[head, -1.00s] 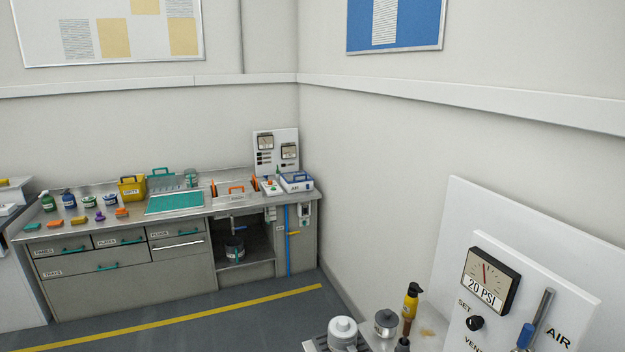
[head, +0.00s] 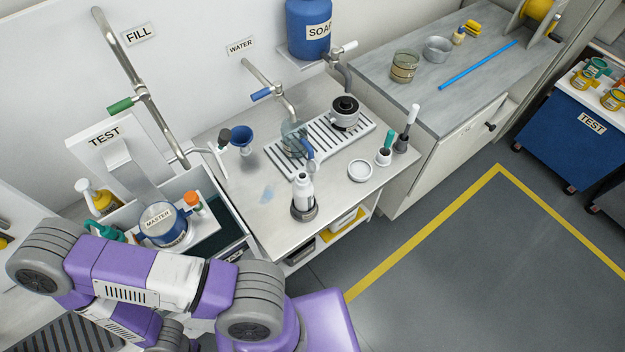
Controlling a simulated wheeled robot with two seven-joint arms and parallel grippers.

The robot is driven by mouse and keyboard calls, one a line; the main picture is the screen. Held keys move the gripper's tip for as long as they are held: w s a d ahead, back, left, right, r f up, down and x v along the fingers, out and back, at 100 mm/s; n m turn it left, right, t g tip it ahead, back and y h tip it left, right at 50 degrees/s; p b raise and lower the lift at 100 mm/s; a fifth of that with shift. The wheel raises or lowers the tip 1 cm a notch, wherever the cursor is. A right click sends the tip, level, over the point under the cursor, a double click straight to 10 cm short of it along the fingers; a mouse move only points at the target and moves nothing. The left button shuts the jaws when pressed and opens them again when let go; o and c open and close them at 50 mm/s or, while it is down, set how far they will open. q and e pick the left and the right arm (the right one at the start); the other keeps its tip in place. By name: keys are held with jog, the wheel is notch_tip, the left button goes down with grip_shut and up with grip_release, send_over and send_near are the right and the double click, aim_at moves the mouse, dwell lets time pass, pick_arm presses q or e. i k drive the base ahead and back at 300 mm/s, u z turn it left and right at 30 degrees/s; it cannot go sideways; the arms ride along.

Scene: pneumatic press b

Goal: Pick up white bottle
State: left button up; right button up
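A white bottle (head: 303,187) stands upright in a dark round base near the front edge of the steel counter (head: 255,207). A blue-handled tool or cup handle is just behind it. A purple and grey arm of mine crosses the lower left of the head view, in front of the counter. Its gripper is not visible, and no second gripper shows.
A slatted drain tray (head: 343,155) holds a glass jug (head: 294,140) and a black-topped pot (head: 345,112). Brushes (head: 406,130), a white dish (head: 360,170) and a blue funnel (head: 242,138) stand nearby. A sink area with a MASTER container (head: 160,222) is left. Open floor lies right.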

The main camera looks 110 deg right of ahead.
aim_at(303, 189)
jog(key=z, duration=0.7)
jog(key=k, duration=0.2)
jog(key=z, duration=2.45)
